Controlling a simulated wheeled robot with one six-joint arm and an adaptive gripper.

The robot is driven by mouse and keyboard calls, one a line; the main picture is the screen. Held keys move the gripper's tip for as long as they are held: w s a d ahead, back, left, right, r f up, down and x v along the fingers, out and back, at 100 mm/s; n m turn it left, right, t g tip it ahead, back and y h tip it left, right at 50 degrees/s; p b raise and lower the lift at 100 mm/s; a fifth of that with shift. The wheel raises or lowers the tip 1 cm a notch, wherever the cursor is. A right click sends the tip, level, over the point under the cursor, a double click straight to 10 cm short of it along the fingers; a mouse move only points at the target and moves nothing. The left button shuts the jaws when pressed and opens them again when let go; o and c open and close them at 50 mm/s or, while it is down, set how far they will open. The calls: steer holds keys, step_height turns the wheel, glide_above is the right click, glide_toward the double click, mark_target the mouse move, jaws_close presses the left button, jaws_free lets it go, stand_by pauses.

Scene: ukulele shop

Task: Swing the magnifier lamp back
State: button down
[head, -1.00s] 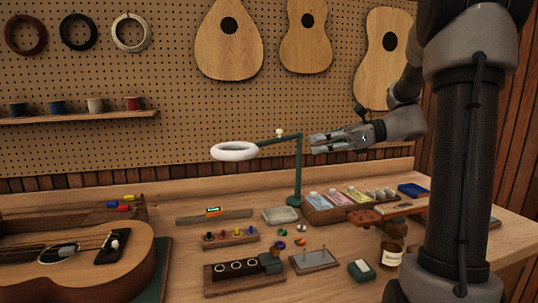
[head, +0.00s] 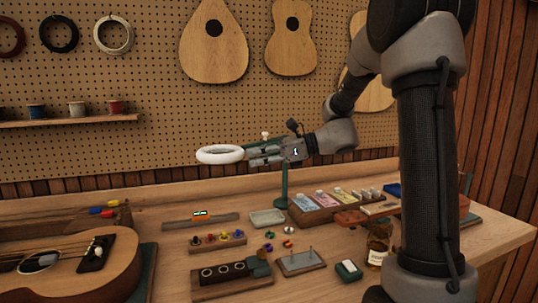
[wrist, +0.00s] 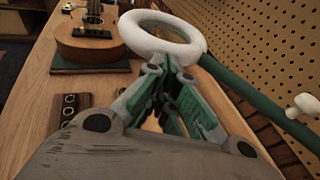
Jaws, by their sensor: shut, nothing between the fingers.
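The magnifier lamp has a white ring head (head: 220,155) on a green arm and a green post (head: 284,187) at the back of the bench. My gripper (head: 252,156) is shut and empty, beside the right side of the ring, and hides much of the lamp's arm in the head view. In the wrist view the ring (wrist: 163,35) lies just beyond my shut fingertips (wrist: 166,72), and the green arm (wrist: 255,100) runs along the right with a white knob (wrist: 304,105). I cannot tell whether the fingers touch the ring.
A ukulele (head: 75,265) lies at the left. Below the lamp are a tuner strip (head: 200,221), a grey dish (head: 267,218), a peg block (head: 217,240) and a dark slotted block (head: 232,274). A wooden box (head: 318,213) stands right of the post. The pegboard is behind.

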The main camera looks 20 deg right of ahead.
mark_target(227, 150)
steer(key=shift+w+a, duration=0.15)
steer(key=shift+a, duration=0.1)
steer(key=w+a+m+t+h, duration=0.1)
steer(key=w+a, duration=0.1)
steer(key=w, duration=0.1)
steer(key=w+a+m+t+h, duration=0.1)
steer(key=w+a+m+t, duration=0.1)
steer(key=w+a+m+t+h, duration=0.1)
steer(key=w+a+m+t, duration=0.1)
steer(key=w, duration=0.1)
steer(key=shift+w+a+h, duration=0.25)
steer(key=shift+w+h, duration=0.1)
steer(key=shift+h, duration=0.05)
steer(key=w+a+m+t+h, duration=0.1)
steer(key=w, duration=0.8)
steer(key=shift+a+r, duration=0.2)
steer(key=shift+a, duration=0.05)
steer(key=shift+r, duration=0.1)
